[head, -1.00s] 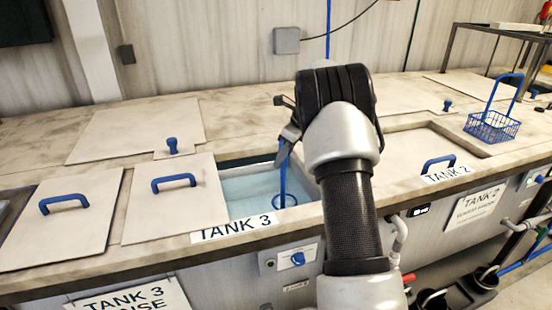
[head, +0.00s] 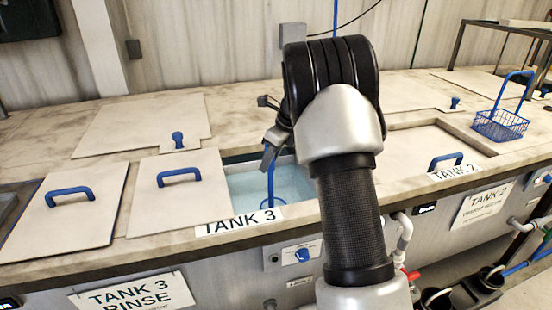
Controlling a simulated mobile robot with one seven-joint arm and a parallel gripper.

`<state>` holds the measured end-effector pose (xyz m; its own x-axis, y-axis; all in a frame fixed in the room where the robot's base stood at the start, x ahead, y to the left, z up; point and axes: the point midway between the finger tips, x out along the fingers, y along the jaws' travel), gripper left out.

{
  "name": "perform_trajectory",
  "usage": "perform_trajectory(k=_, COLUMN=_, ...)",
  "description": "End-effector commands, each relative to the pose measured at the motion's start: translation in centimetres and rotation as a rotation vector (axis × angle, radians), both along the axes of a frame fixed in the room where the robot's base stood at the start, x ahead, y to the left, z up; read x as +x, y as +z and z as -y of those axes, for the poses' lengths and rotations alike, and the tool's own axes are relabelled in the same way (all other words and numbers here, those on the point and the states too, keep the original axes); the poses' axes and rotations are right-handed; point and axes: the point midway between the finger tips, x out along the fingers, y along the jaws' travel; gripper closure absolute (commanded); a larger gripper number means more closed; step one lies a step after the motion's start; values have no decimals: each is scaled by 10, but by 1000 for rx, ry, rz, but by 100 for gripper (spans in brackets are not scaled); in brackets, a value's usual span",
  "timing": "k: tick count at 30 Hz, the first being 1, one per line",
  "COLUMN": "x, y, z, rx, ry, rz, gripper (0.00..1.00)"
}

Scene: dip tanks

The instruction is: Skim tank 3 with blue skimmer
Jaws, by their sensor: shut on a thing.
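Tank 3 (head: 245,183) is open at the middle of the counter, with pale blue liquid showing behind its "TANK 3" label (head: 240,221). The blue skimmer (head: 270,185) hangs upright in the tank opening, its ring end low near the liquid at the front. I cannot tell whether the ring touches the liquid. My gripper (head: 272,140) is above the tank, shut on the top of the skimmer's handle. My arm hides the right part of the tank.
A lid with a blue handle (head: 180,190) lies just left of the opening, with another lid (head: 70,210) farther left. Tank 2's lid (head: 435,150) is at right. A blue wire basket (head: 500,124) stands on the right counter. A metal-framed stand (head: 505,30) is behind it.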

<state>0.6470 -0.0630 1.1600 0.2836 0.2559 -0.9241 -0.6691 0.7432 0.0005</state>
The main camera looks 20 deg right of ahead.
Motion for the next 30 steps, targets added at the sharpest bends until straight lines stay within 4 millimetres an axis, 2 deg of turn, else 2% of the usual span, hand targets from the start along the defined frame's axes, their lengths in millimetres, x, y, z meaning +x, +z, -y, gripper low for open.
perform_trajectory(k=6, x=-6, y=2, z=-17, rx=-1, ry=1, rz=3, gripper=100)
perform_trajectory(k=14, x=-9, y=2, z=-25, rx=0, ry=1, rz=4, gripper=100)
perform_trajectory(k=30, x=-30, y=2, z=-68, rx=1, ry=1, rz=3, gripper=100)
